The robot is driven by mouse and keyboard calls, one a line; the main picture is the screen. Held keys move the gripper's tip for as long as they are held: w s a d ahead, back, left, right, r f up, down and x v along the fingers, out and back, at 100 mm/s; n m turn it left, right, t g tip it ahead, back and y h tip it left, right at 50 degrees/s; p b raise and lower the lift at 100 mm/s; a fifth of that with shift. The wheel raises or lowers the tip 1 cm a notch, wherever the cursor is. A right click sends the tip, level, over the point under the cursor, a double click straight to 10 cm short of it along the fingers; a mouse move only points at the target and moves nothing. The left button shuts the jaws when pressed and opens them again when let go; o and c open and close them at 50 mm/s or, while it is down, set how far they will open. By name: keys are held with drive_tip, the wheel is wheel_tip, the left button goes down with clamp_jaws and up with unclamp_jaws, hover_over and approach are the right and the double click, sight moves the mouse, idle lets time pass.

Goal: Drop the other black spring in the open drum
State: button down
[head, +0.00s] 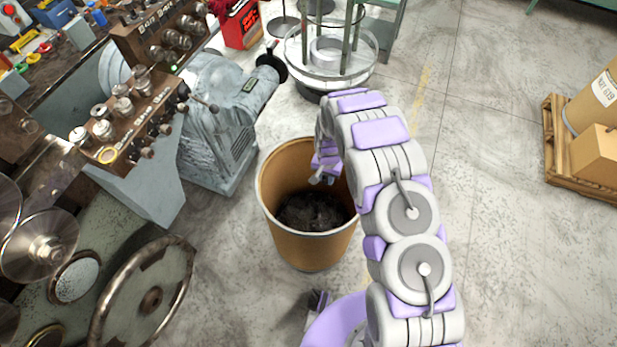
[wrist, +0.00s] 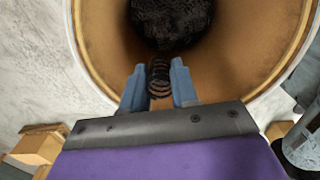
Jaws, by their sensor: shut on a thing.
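The open drum (head: 310,247) is a tan, round drum standing on the floor in the middle of the head view, with a dark heap of what look like springs (head: 312,210) at its bottom. In the wrist view the drum's wall (wrist: 225,85) fills much of the picture and the dark heap (wrist: 172,22) shows at the top. My gripper (wrist: 159,82) is shut on a black spring (wrist: 159,78), held between its two blue fingers. In the head view my gripper (head: 322,178) is over the drum's opening, within its rim; the spring is too small to tell there.
A grey machine (head: 218,120) stands close to the drum's left. A round rack (head: 330,65) with green posts stands behind it. A pallet (head: 556,150) with a box (head: 597,152) and a drum lies at the far right. The floor right of my arm is clear.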

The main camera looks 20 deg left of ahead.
drive_tip(key=s+a+f+b, duration=0.1)
drive_tip(key=s+a+f, duration=0.1)
drive_tip(key=a+f, duration=0.4)
drive_tip(key=shift+s+a+f, duration=0.15)
drive_tip(key=shift+a+f, duration=0.1)
drive_tip(key=shift+f, duration=0.45)
drive_tip(key=c, duration=1.3)
unclamp_jaws()
drive_tip(key=o, duration=0.5)
drive_tip(key=shift+d+r, duration=0.1)
drive_tip(key=shift+d, duration=0.25)
drive_tip(key=shift+a, duration=0.1)
wheel_tip(320, 180, up, 17)
drive_tip(key=shift+r+p, duration=0.15)
drive_tip(key=shift+p, duration=0.75)
